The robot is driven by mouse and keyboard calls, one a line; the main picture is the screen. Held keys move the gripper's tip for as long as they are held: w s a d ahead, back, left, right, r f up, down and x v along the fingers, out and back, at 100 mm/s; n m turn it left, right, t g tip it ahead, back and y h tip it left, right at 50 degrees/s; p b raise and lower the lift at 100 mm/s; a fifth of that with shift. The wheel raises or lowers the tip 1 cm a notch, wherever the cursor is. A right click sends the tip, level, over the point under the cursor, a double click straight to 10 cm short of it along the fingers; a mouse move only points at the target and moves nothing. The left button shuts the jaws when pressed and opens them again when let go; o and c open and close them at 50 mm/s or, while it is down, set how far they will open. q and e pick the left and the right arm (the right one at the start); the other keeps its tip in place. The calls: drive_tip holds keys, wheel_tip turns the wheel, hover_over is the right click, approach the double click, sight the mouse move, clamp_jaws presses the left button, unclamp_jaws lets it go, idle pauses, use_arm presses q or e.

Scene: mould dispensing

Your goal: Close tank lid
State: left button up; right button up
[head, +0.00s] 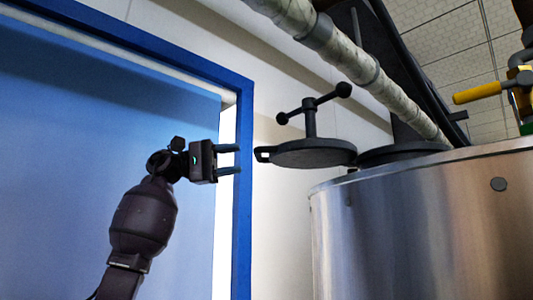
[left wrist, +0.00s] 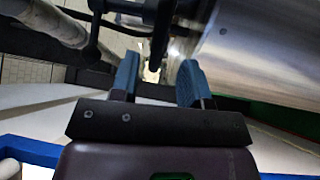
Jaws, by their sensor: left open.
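The tank lid (head: 312,154) is a dark round disc with a T-shaped clamp handle on top and a small loop on its left edge. It hangs swung out to the left of the steel tank (head: 420,215), beside a dark round fitting (head: 405,153) on the tank top. My left gripper (head: 238,159) is open and empty, its fingers pointing right, just left of the lid's loop and apart from it in the head view. In the left wrist view, dark lid parts appear ahead of the open fingers (left wrist: 158,75), with the tank (left wrist: 270,40) at right. My right gripper is out of view.
A pale wrapped pipe (head: 345,60) runs diagonally above the lid and tank. A blue door frame (head: 243,180) stands behind my left gripper. A yellow-handled valve (head: 478,93) is at upper right. Open space lies below the lid, left of the tank.

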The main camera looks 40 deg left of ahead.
sight(260, 154)
use_arm(q)
drive_tip(key=p+x, duration=0.1)
drive_tip(key=x, duration=0.5)
drive_tip(key=shift+w+d+r, duration=0.1)
drive_tip(key=shift+w+d, duration=0.1)
drive_tip(key=shift+d, duration=0.15)
drive_tip(key=shift+w+d, duration=0.4)
drive_tip(key=shift+d, duration=0.2)
drive_tip(key=shift+a, duration=0.1)
drive_tip(key=c, duration=0.6)
drive_tip(key=shift+r, duration=0.15)
clamp_jaws()
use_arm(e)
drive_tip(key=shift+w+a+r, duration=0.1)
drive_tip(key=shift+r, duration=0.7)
